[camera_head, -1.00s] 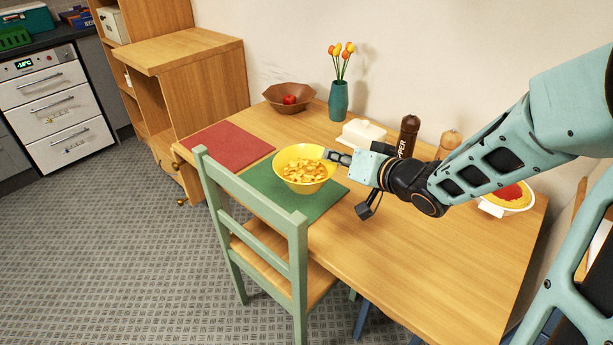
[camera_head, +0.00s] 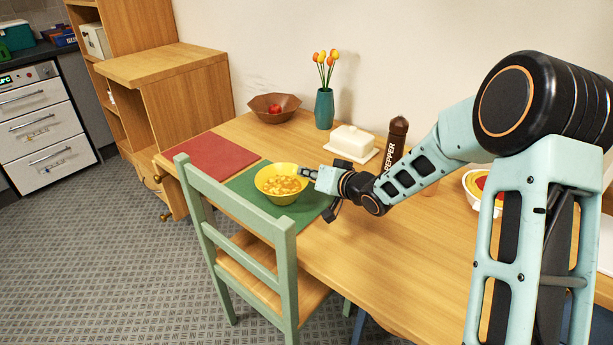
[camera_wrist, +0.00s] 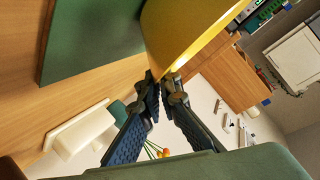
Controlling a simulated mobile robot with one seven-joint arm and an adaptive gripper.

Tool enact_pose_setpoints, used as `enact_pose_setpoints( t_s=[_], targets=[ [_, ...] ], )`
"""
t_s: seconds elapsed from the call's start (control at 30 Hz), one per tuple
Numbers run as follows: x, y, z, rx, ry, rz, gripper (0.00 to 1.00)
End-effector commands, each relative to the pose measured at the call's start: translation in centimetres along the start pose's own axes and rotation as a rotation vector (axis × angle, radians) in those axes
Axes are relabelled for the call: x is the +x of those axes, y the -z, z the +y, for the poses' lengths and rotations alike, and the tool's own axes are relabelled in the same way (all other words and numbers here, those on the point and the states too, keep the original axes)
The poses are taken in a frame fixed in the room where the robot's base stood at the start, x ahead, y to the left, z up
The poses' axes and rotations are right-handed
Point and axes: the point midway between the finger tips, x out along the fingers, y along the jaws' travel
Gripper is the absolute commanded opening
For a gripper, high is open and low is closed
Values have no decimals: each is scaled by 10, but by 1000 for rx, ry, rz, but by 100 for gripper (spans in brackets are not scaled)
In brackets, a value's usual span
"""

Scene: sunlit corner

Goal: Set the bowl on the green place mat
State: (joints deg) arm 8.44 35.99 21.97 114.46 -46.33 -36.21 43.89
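The yellow bowl (camera_head: 268,195) holds yellow-orange food and is upright over the green place mat (camera_head: 315,205). I cannot tell whether its base touches the mat. My gripper (camera_head: 308,173) reaches in from the right and is shut on the bowl's rim. In the wrist view, the fingertips (camera_wrist: 161,80) pinch the edge of the bowl (camera_wrist: 185,30), which fills the top middle. The green mat (camera_wrist: 85,40) shows at the upper left there. The far side of the bowl's base is hidden.
A red mat (camera_head: 208,157) lies to the left. A green chair (camera_head: 262,245) stands at the front edge.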

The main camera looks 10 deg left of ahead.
Motion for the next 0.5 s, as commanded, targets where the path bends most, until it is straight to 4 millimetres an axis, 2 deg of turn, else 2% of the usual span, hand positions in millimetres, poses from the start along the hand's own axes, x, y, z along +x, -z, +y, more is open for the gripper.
enact_pose_setpoints(
  t_s=[0.33,0.5],
  targets=[
    [2,-2,1,0,2,4,0],
    [1,-2,1,-1,1,2,19]
  ],
)
